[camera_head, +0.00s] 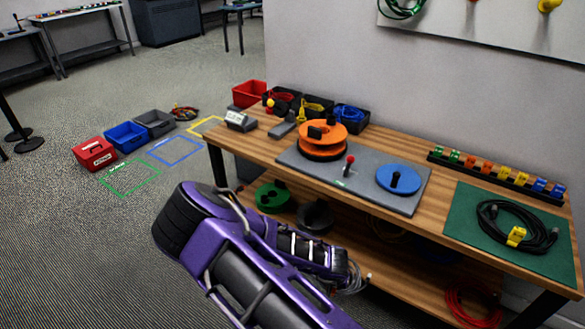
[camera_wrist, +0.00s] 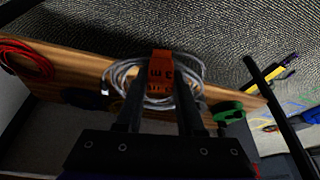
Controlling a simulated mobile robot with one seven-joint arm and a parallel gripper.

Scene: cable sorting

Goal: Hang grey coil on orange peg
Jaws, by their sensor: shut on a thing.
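The grey coil (camera_wrist: 122,72) is a loop of thin pale cable with an orange tag (camera_wrist: 161,68) marked in dark letters. In the wrist view my gripper (camera_wrist: 160,105) has one finger on each side of the tag and is shut on the coil. In the head view the grey coil (camera_head: 355,281) shows at the end of my purple arm, in front of the workbench's lower shelf. My fingertips are hidden there.
A green coil (camera_head: 402,8) hangs on the board, and a yellow peg (camera_head: 548,5) is at its right. The wooden workbench (camera_head: 420,153) carries an orange reel (camera_head: 323,138) and a black cable (camera_head: 535,238). A red coil (camera_head: 472,308) lies on its lower shelf.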

